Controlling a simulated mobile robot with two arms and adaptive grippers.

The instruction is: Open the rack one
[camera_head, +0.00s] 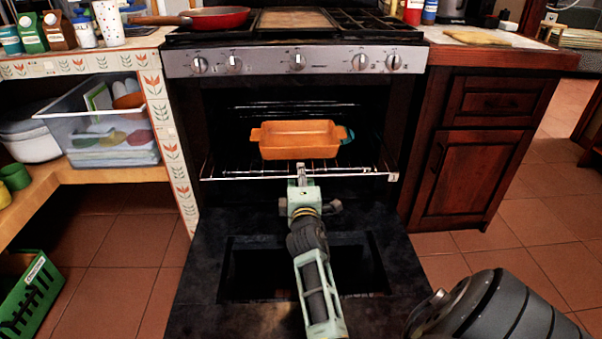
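The oven under the stove is open, with its dark door (205,290) folded down. A wire rack (240,176) is in the oven, its bright front bar at the door opening. An orange baking dish (300,147) with two handles sits on the rack. My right gripper (301,172) reaches in from below over the open door. Its narrow tip overlaps the middle of the rack's front bar, just in front of the dish. Whether its fingers are closed around the bar cannot be made out. My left gripper is not in view.
The stove's knob panel (330,61) spans above the oven opening. Dark red cabinets (470,165) stand close on the right. A tiled pillar (168,130) and a shelf with a clear bin (112,142) are on the left. A green crate (32,297) stands at lower left.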

